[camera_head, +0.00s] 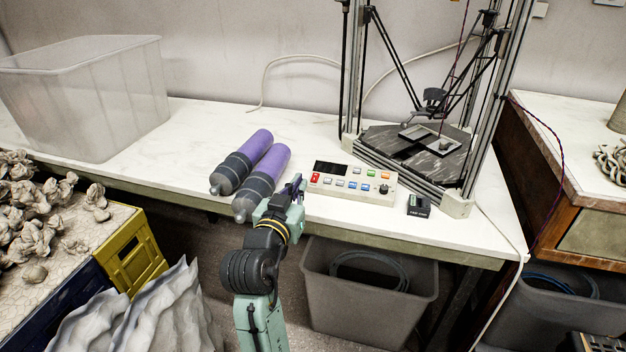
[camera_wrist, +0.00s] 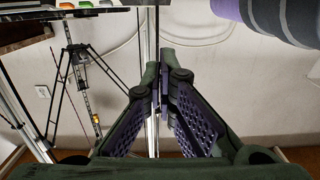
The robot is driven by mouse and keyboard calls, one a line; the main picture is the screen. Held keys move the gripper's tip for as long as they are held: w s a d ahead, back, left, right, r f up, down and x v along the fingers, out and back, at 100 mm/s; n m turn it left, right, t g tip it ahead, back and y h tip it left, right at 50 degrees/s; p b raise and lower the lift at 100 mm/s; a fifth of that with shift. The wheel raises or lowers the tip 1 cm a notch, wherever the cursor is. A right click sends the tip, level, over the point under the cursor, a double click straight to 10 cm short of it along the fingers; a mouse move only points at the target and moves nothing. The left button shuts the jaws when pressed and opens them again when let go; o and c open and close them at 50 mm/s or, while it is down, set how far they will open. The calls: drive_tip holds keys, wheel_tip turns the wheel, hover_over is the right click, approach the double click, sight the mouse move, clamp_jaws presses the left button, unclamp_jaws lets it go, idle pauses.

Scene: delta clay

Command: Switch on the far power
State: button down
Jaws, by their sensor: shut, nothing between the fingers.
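A white control panel (camera_head: 350,184) lies on the white table, with a dark display (camera_head: 331,168), several coloured buttons and a black knob (camera_head: 384,189). Its red button (camera_head: 315,177) is at the left end. I cannot tell which control is the far power. A small black box (camera_head: 419,206) with faint lettering sits right of the panel. My gripper (camera_head: 299,184) is shut and empty, just left of the panel's red end. In the wrist view its fingertips (camera_wrist: 158,72) meet, with a strip of the panel (camera_wrist: 70,10) at upper left.
Two purple-and-grey cylinders (camera_head: 239,165) lie left of my gripper. A delta printer frame (camera_head: 350,90) stands behind the panel. A translucent bin (camera_head: 95,90) is at the back left; a grey bin (camera_head: 365,305) stands below the table's front edge.

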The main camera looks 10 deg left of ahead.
idle(0.3)
drive_tip(key=p, duration=0.3)
hover_over(315, 177)
drive_tip(key=s, duration=0.5)
drive_tip(key=f, duration=0.1)
drive_tip(key=w+f, duration=0.1)
drive_tip(key=f, duration=0.1)
drive_tip(key=shift+w+f, duration=0.15)
drive_tip(key=shift+f, duration=0.6)
